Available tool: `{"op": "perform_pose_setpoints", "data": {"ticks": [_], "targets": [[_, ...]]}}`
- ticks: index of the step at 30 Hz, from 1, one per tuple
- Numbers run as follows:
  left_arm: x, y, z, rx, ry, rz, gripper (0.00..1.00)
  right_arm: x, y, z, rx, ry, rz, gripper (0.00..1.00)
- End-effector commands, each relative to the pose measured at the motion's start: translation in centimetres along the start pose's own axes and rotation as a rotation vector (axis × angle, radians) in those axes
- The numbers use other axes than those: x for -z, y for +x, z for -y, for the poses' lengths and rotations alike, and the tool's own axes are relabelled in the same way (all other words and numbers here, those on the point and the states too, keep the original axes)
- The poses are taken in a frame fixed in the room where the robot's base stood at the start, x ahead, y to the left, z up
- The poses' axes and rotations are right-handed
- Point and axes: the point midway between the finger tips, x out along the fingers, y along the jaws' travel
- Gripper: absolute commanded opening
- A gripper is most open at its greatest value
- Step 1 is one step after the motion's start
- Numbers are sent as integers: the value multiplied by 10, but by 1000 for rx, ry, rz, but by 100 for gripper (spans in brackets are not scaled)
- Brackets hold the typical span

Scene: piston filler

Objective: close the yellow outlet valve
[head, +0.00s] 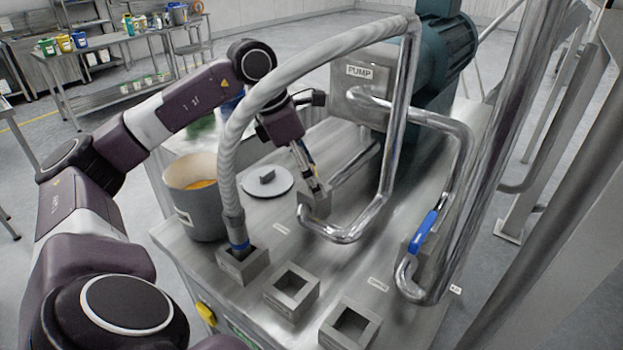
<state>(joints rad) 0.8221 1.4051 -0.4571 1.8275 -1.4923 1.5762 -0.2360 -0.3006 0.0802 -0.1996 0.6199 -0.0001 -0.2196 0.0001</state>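My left arm reaches in from the left in the head view, over the pot and behind the ribbed hose. My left gripper (314,184) points down at a metal block beside the bent steel pipe, near the middle of the machine top. Its fingers are small and partly overlapped, so I cannot tell whether they are open or shut, or touching anything. A small yellowish patch shows at the fingers; I cannot tell whether it is the yellow outlet valve's handle. No yellow valve handle shows clearly elsewhere. A blue valve handle (423,231) sits on the pipe at the right. My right gripper is out of view.
A steel pot (183,207) with orange contents and a round lid (266,181) stand on the left. The ribbed hose (228,180) ends in a square socket. Two empty sockets (292,287) (349,327) are in front. A pump box (362,92) stands behind.

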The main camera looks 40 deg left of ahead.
Motion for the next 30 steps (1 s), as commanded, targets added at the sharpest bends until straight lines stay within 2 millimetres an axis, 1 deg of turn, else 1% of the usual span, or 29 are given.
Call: {"op": "perform_pose_setpoints", "data": {"ticks": [6, 18, 24, 30], "targets": [[0, 0, 1, -82, -187, 2, 48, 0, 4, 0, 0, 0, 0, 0], [-2, -2, 3, -210, -498, 2, 48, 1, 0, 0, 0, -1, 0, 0], [-2, -1, 3, -252, -601, 3, 48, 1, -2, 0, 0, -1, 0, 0], [-2, -1, 3, -275, -658, 2, 48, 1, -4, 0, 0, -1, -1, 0]]}}
